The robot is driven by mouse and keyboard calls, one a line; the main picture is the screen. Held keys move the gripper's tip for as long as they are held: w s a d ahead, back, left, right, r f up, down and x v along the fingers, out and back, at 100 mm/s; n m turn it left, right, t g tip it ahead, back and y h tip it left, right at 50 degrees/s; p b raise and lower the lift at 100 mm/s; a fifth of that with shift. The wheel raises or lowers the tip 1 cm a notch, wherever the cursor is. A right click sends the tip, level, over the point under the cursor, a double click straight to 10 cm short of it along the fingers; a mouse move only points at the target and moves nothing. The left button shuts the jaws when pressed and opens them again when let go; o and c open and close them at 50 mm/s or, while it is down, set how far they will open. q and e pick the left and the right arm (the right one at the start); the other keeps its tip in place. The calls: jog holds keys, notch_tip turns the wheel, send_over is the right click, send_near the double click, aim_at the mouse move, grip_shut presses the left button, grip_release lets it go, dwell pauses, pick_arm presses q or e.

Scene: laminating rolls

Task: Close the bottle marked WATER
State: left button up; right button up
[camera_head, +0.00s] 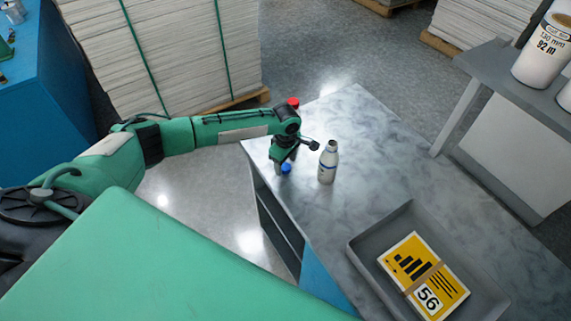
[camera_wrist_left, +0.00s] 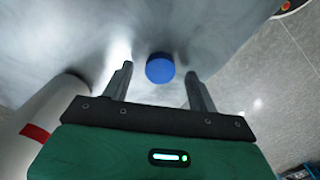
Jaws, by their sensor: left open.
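A white bottle (camera_head: 328,163) with a dark, bare-looking neck and a small blue mark stands upright on the marbled tabletop. Its lettering is too small to read. A blue cap (camera_head: 286,168) is at the table's left part, left of the bottle. My left gripper (camera_head: 284,163) points down at the cap, with its fingers open. In the left wrist view the blue cap (camera_wrist_left: 160,68) shows between the fingertips, not visibly gripped. A white cylinder with a red mark (camera_wrist_left: 45,118) is at the lower left there; I cannot tell which bottle it is. My right gripper is out of view.
A red cap-like top (camera_head: 293,102) shows just behind my left forearm; what is under it is hidden. A grey tray (camera_head: 360,249) with a yellow card pack stands at the front right. A grey shelf with white rolls (camera_head: 540,60) is at the right. The table's middle is clear.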

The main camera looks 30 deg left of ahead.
aim_at(286, 166)
pick_arm(q)
jog(key=shift+f, duration=0.65)
jog(key=c, duration=1)
jog(key=shift+c, duration=0.2)
jog(key=shift+r, duration=0.2)
notch_tip(286, 166, up, 20)
jog(key=b, duration=0.5)
jog(key=shift+f, duration=0.15)
